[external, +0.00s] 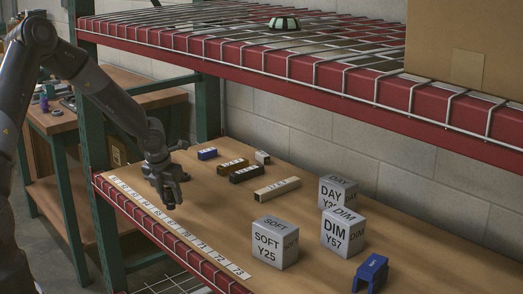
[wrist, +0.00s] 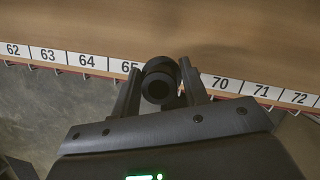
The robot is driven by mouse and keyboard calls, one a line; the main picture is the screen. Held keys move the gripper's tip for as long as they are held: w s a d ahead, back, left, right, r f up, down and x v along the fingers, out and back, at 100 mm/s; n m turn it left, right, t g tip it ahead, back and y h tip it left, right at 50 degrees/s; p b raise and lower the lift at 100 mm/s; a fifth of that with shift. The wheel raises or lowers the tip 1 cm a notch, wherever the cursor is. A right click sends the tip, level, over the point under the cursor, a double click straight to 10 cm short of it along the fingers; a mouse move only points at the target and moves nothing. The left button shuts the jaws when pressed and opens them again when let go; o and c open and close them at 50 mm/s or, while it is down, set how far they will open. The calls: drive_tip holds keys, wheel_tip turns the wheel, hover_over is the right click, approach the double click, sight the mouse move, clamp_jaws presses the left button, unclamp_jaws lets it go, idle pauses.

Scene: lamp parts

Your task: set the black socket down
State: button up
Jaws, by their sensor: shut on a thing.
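The black socket (wrist: 160,88), a short dark cylinder with a round opening facing the camera, sits between my gripper's two fingers in the wrist view. My gripper (wrist: 159,73) is shut on it. In the wrist view the socket overlaps the numbered strip between 65 and 70 and hides the labels there. In the external view my gripper (external: 168,193) is low over the front left part of the wooden shelf, near the numbered strip (external: 175,229). The socket cannot be told apart from the dark fingers there. I cannot tell whether it touches the shelf.
Blue (external: 207,153), brown (external: 233,166), black (external: 246,173) and beige (external: 277,189) blocks lie behind. Cubes SOFT (external: 274,244), DIM (external: 342,233) and DAY (external: 336,192) stand right, near a blue bracket (external: 371,272). A red-edged wire shelf (external: 300,70) hangs overhead.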

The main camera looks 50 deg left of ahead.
drive_tip(key=w+d, duration=0.2)
drive_tip(key=w, duration=0.1)
drive_tip(key=w+d, duration=0.3)
drive_tip(key=w+d+r, duration=0.1)
drive_tip(key=w+d, duration=0.2)
drive_tip(key=w, duration=0.1)
drive_tip(key=w+d, duration=0.2)
drive_tip(key=d, duration=0.1)
drive_tip(key=w+d, duration=0.2)
drive_tip(key=d, duration=0.1)
drive_tip(key=w+d, duration=0.3)
drive_tip(key=shift+d+r, duration=0.25)
drive_tip(key=shift+r, duration=0.05)
drive_tip(key=shift+f, duration=2.45)
drive_tip(key=shift+f, duration=0.15)
drive_tip(key=o, duration=1)
